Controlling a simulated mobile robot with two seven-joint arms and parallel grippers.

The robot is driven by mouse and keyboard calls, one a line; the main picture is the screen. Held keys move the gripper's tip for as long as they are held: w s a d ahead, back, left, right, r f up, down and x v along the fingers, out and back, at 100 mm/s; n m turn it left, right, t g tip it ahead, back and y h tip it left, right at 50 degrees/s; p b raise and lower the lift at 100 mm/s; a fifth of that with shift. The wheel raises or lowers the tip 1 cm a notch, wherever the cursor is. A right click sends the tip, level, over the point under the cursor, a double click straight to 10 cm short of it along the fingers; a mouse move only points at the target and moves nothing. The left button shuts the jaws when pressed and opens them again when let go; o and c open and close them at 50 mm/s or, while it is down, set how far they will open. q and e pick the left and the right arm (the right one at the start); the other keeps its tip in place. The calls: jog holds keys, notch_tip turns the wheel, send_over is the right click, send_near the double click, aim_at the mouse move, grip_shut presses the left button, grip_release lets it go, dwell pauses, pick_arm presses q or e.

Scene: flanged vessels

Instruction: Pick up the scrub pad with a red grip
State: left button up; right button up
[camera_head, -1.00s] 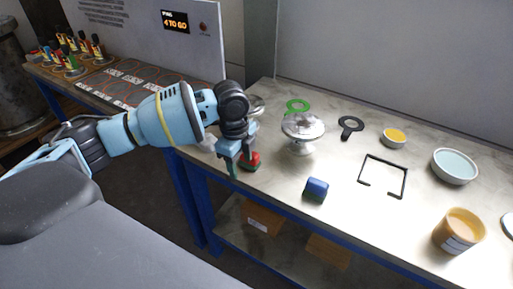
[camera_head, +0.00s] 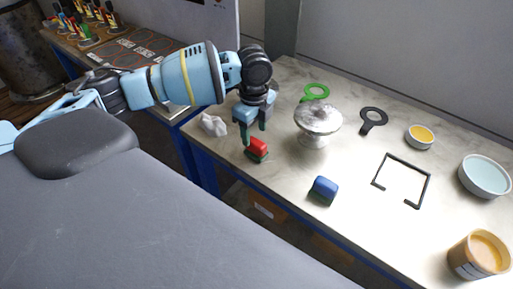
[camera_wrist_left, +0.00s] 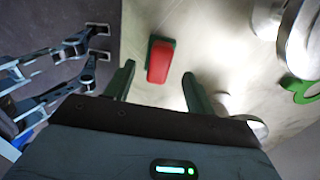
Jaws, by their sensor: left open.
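The scrub pad with a red grip (camera_head: 257,149) lies on the table near its front edge, its green pad under the red grip. It also shows in the left wrist view (camera_wrist_left: 160,61), ahead of the fingertips and roughly between them. My left gripper (camera_head: 255,133) is open and empty, just behind and above the pad in the head view. In the left wrist view its two fingers (camera_wrist_left: 158,78) stand apart with the pad beyond them. I cannot see any contact. My right gripper is not in view.
A blue-gripped block (camera_head: 323,190) lies to the right. A silver flanged vessel (camera_head: 318,122) stands close behind. A crumpled white item (camera_head: 213,124) lies left. A green ring (camera_head: 316,91), black ring tool (camera_head: 373,119), black frame (camera_head: 402,181) and bowls are farther right.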

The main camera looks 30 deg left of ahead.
aim_at(256, 141)
pick_arm(q)
jog(key=f, duration=0.5)
jog(key=shift+d, duration=0.35)
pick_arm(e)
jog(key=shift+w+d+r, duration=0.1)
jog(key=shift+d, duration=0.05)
pick_arm(q)
jog(key=c, duration=1.1)
jog(key=shift+o, duration=0.2)
